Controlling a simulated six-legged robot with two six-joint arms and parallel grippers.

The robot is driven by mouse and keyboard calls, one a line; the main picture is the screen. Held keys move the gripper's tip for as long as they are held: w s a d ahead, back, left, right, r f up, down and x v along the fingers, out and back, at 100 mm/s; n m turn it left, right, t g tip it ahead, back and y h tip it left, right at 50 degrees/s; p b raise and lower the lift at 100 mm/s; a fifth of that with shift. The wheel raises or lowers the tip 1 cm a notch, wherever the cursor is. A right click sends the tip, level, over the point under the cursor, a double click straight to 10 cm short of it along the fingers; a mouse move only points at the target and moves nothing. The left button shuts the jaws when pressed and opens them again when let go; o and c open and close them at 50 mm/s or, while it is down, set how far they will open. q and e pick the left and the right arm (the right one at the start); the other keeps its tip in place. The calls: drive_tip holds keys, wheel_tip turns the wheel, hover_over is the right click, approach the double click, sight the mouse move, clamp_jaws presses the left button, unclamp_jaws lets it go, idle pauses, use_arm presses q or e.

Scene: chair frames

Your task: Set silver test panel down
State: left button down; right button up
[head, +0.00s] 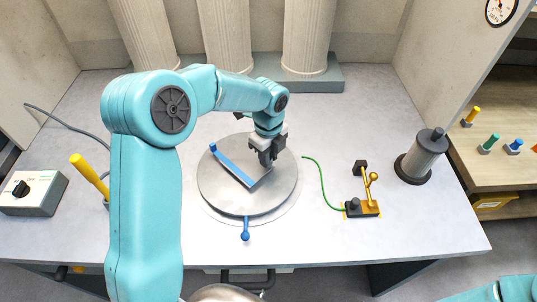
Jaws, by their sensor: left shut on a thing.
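The silver test panel (247,166) appears as a flat grey plate over the round grey turntable (213,196), hard to tell apart from it. A blue strip (235,168) with a small upright blue knob runs along the panel's left side. My left gripper (266,163) points down at the panel's right side and is shut on it. Its fingers hide part of that edge. I cannot tell whether the panel touches the turntable. Of my right arm, only a teal part shows at the bottom right corner; its gripper is out of view.
A blue-knobbed lever (245,232) sticks out at the turntable's front. To the right are a brass clamp device (364,203) with a green cable and a grey cylinder (422,158). A switch box (34,190) stands at left, columns (222,35) behind. Bare table lies front right.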

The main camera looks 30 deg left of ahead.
use_arm(q)
drive_tip(key=shift+f+b, duration=0.7)
drive_tip(key=shift+f, duration=0.35)
drive_tip(key=shift+r, duration=0.1)
drive_tip(key=c, duration=0.6)
unclamp_jaws()
drive_tip(key=shift+o, duration=0.2)
wheel_tip(320, 180, up, 8)
drive_tip(key=p, duration=0.6)
drive_tip(key=shift+p, duration=0.35)
drive_tip(key=shift+s, duration=0.1)
